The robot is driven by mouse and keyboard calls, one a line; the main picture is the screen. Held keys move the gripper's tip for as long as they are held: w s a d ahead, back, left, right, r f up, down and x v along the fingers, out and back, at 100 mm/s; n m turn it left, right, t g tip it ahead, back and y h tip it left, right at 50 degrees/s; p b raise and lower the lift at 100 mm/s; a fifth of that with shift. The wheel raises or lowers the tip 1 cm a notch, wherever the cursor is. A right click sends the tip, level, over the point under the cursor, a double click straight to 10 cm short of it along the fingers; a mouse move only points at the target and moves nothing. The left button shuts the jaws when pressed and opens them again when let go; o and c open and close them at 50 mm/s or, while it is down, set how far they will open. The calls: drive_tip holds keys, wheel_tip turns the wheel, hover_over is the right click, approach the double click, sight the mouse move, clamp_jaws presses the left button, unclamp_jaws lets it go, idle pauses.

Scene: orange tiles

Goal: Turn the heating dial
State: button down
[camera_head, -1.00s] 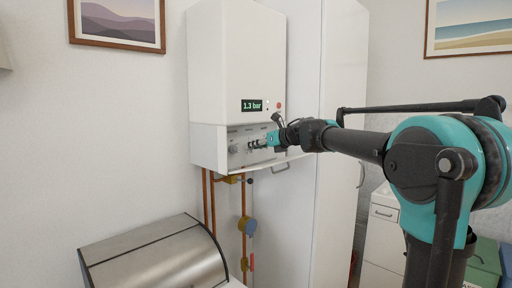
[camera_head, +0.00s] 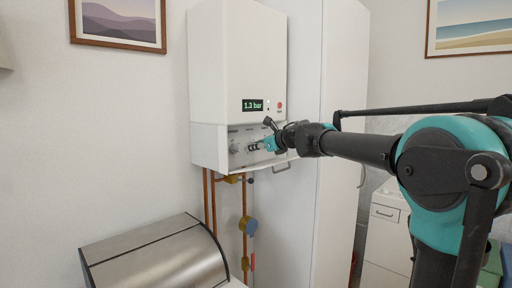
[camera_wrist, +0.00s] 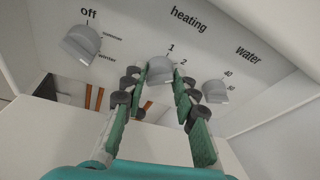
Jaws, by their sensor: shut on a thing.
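The heating dial (camera_wrist: 160,70) is a light grey knob in the middle of the boiler's control panel, under the word "heating" in the wrist view. The marks 1 and 2 show above it and to its right. My gripper (camera_wrist: 161,82) has its green-padded fingers on both sides of this dial and is shut on it. In the head view my gripper (camera_head: 257,146) reaches the panel from the right, and its fingers mostly hide the dial there.
The off/summer/winter dial (camera_wrist: 81,45) is left of the heating dial, and the water dial (camera_wrist: 215,91) is close on its right. The white boiler (camera_head: 237,60) shows 1.3 bar.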

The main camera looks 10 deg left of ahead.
drive_tip(key=c, duration=1.2)
unclamp_jaws()
drive_tip(key=shift+s, duration=0.1)
drive_tip(key=v, duration=1.2)
drive_tip(key=shift+f, duration=0.1)
